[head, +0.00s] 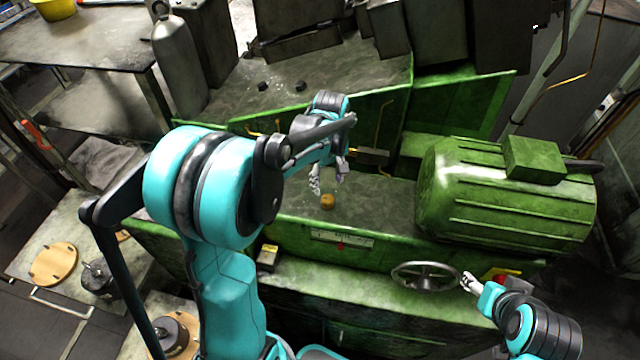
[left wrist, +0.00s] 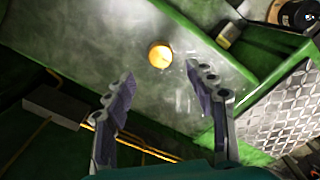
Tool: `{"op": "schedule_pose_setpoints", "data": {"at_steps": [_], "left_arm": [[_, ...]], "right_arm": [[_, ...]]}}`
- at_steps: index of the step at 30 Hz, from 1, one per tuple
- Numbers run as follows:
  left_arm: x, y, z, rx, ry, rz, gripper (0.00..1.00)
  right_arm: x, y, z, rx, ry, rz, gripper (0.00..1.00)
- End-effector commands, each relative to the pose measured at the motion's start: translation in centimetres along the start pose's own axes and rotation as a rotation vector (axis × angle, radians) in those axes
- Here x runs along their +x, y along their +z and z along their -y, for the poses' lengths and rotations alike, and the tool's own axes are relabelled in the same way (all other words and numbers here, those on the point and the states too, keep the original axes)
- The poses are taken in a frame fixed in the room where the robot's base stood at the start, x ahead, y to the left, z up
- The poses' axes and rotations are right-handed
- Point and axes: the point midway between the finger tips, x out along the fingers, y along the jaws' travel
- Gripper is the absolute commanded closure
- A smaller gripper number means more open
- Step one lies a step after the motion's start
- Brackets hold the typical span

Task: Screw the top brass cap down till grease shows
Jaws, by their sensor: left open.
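A small round brass cap (head: 328,201) stands on the grey top of the green machine, in front of my left gripper. It also shows in the left wrist view (left wrist: 159,56), beyond the fingertips and between their lines. My left gripper (head: 328,187) is open and empty, with its fingers spread apart; they show in the left wrist view (left wrist: 158,82) too. The cap is apart from both fingers. My right gripper (head: 467,282) is at the lower right, by the handwheel; whether its fingers are open is too small to tell.
A large green motor (head: 500,195) stands to the right of the cap. A handwheel (head: 426,277) sits on the machine's front, below a scale plate (head: 342,238). A grey gas cylinder (head: 178,65) stands at the back left. The grey surface around the cap is mostly clear.

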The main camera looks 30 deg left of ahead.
Motion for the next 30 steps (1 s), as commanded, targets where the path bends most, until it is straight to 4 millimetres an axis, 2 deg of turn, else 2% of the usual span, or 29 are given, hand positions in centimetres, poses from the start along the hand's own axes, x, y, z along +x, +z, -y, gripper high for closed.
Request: {"op": "schedule_pose_setpoints", "data": {"at_steps": [5,12,18,29,30], "left_arm": [[0.9,0.4,0.1,-0.073,0.000,0.000,0.44],[4.8,0.4,0.0,-0.072,0.000,0.000,0.44],[7.3,0.4,0.1,-0.071,0.000,0.000,0.44],[8.0,0.4,0.1,-0.071,0.000,0.000,0.44],[8.0,0.4,0.1,-0.071,0.000,0.000,0.52]], "right_arm": [[-0.2,-0.1,0.0,0.000,0.000,0.000,0.39],[-0.1,-0.1,0.0,0.000,0.000,0.000,0.39],[-0.1,-0.1,0.0,0.000,0.000,0.000,0.39],[-0.1,-0.1,0.0,0.000,0.000,0.000,0.39],[-0.1,-0.1,0.0,0.000,0.000,0.000,0.39]]}}
